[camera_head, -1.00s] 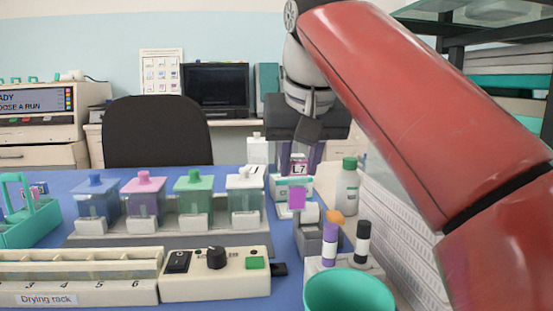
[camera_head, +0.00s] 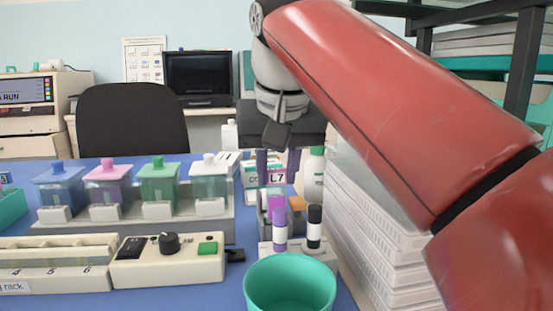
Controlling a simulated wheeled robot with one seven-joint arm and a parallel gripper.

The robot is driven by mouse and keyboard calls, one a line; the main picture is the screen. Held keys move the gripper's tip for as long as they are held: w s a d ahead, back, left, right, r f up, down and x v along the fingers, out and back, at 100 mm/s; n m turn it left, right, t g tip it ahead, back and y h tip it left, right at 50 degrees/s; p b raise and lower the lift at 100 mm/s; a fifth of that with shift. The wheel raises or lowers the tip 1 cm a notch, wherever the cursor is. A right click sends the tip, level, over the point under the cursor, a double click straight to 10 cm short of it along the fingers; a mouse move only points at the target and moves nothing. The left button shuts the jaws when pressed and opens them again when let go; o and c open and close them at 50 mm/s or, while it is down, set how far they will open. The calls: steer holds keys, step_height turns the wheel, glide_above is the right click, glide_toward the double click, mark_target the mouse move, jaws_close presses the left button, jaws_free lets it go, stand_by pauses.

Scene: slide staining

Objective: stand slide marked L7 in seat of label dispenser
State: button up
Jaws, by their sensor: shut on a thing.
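The slide marked L7 (camera_head: 278,178) is upright, with its label at the top. My gripper (camera_head: 277,160) is shut on its upper part, one finger at each side. A grey holder (camera_head: 264,216), which looks like the label dispenser, stands just behind the markers. The slide is right at or over this holder. The slide's lower end is hidden behind a purple-capped marker (camera_head: 280,232), so I cannot tell whether it touches the seat.
A black-capped marker (camera_head: 314,228) stands in front at right. A teal cup (camera_head: 290,285) is nearest. A green-capped bottle (camera_head: 315,172) stands close behind. White stacked trays (camera_head: 375,215) are at right. Staining jars (camera_head: 158,182) and a control box (camera_head: 168,260) lie left.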

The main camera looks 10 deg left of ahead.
mark_target(276, 192)
steer(key=shift+f+b, duration=0.9)
steer(key=shift+f, duration=0.65)
steer(key=shift+f, duration=0.3)
steer(key=o, duration=1)
steer(key=shift+o, duration=0.2)
steer(key=shift+r, duration=0.15)
steer(key=p+v, duration=0.2)
steer(key=v, duration=0.5)
steer(key=shift+s+r+p, duration=0.2)
steer(key=shift+r+p, duration=0.05)
steer(key=shift+p, duration=0.05)
